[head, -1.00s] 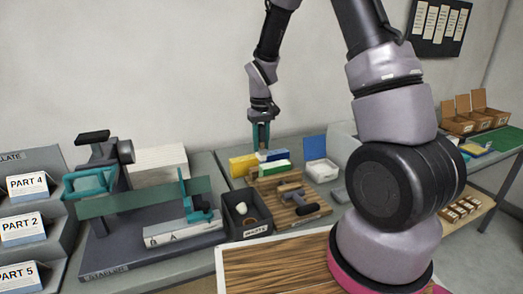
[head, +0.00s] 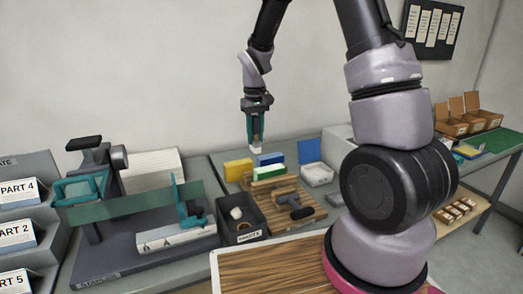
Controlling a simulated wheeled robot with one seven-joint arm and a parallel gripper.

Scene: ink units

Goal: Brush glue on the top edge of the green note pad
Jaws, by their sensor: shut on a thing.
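The green note pad (head: 270,174) lies at the left back of a wooden board, showing a pale top and a green side. A blue pad (head: 270,159) is just behind it and a yellow pad (head: 238,168) is to its left. My gripper (head: 256,141) hangs pointing down above the pads, apart from the green one. It is shut on a small pale thing, possibly the glue brush, which is too small to identify. A dark bin (head: 241,237) in front of the pads holds a white round item and a brown-rimmed one.
The wooden board (head: 312,201) bears a dark-handled tool (head: 295,208). A blue-lidded white box (head: 317,174) is at its right back. A wood-topped tray (head: 268,272) is in front.

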